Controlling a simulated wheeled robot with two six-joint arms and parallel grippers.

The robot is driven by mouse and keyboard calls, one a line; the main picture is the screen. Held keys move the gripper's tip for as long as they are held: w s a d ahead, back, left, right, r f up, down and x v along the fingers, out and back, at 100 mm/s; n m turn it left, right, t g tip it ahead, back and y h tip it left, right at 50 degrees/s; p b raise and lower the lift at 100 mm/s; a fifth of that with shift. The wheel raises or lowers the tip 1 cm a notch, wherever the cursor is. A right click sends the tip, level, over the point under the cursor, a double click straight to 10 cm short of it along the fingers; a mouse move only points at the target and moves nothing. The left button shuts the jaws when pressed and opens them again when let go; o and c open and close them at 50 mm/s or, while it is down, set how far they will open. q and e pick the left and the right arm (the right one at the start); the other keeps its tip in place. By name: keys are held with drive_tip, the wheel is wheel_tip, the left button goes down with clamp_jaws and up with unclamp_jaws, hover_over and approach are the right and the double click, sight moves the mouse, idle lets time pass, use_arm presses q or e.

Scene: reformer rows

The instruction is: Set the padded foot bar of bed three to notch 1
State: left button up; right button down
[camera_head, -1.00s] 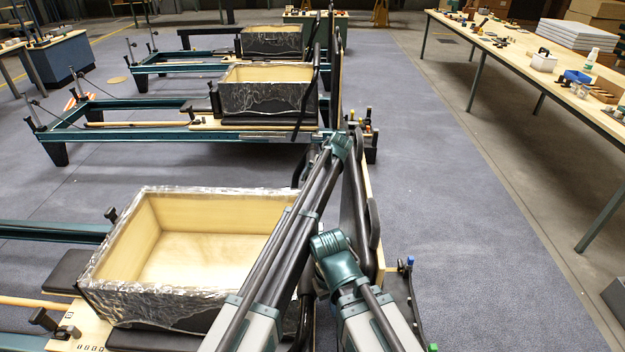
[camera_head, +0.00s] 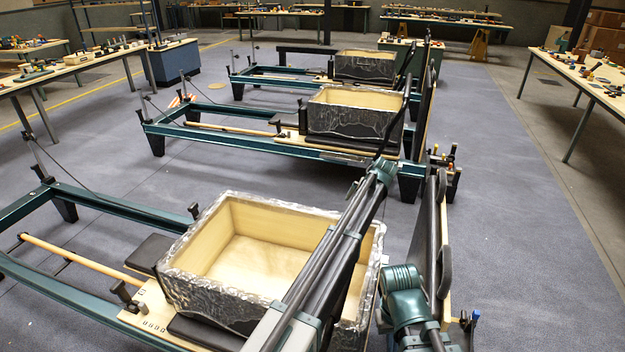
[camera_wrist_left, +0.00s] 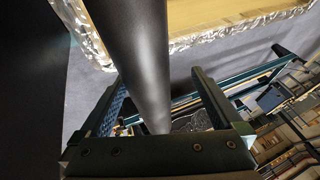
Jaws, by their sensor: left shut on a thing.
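A thick black padded bar (camera_wrist_left: 130,45) runs down the left wrist view and passes between the fingers of my left gripper (camera_wrist_left: 158,88). The fingers are shut on it. The wrist view does not show which notch it is in. In the head view the nearest bed has a teal frame (camera_head: 70,292) and a foil-edged box (camera_head: 205,296) on its carriage. My arms cross its right end, where my left gripper and the bar cannot be made out. The foil edge also shows in the wrist view (camera_wrist_left: 225,35). My right gripper is not in view.
Two more teal beds stand behind, with foil-sided boxes (camera_head: 350,122) and (camera_head: 365,66). A long worktable (camera_head: 588,84) with small items stands at the right and another table (camera_head: 80,68) at the left. The blue-grey floor (camera_head: 535,240) at the right is clear.

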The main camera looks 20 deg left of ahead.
use_arm(q)
drive_tip(key=a+h, duration=0.3)
drive_tip(key=a, duration=1.5)
drive_tip(key=p+v, duration=0.8)
drive_tip(key=shift+d+r+n+p, duration=0.15)
drive_tip(key=shift+d+n+p, duration=0.15)
drive_tip(key=shift+d, duration=0.1)
